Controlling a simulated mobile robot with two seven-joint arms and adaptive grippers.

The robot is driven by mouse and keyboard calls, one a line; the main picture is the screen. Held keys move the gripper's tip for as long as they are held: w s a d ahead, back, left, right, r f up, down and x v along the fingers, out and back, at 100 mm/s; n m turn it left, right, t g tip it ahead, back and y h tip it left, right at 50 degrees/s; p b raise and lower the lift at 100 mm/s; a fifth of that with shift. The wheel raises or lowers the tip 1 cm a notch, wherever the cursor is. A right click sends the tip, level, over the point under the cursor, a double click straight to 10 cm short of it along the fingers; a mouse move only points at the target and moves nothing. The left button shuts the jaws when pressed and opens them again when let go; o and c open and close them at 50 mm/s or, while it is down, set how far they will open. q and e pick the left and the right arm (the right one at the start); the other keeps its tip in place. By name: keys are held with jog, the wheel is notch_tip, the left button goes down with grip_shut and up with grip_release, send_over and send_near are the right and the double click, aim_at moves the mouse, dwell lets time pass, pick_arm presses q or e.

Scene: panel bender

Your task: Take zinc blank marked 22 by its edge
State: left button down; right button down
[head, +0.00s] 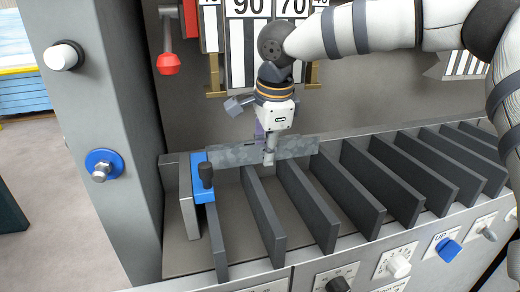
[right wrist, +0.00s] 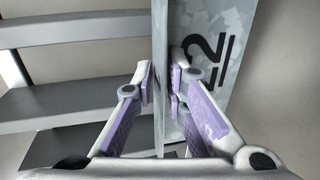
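The zinc blank (head: 232,155) is a thin mottled grey plate. In the head view it stands on edge across the tops of the dividers at the rack's left end. In the right wrist view its face (right wrist: 222,45) shows a large black 2 with a bar; the rest of the mark is hidden or cut off. My right gripper (head: 265,150) points down over the plate, with one finger in front and one behind. In the right wrist view the purple pads (right wrist: 162,90) are close together on either side of the plate's edge. My left gripper is out of view.
Dark grey dividers (head: 352,192) form a row of open slots running right. A blue clamp block with a black knob (head: 206,174) sits close to the plate's left end. A red knob (head: 168,63) hangs above, and a grey column (head: 95,110) stands left.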

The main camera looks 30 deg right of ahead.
jog(key=shift+s+f, duration=0.3)
jog(key=shift+f, duration=0.35)
jog(key=shift+w+r, duration=0.15)
jog(key=shift+r, duration=0.6)
jog(key=shift+w+r, duration=0.15)
jog(key=shift+r, duration=0.55)
jog(key=s+a+r, duration=0.2)
jog(key=s+a, duration=0.1)
jog(key=s, duration=0.3)
jog(key=shift+a, duration=0.25)
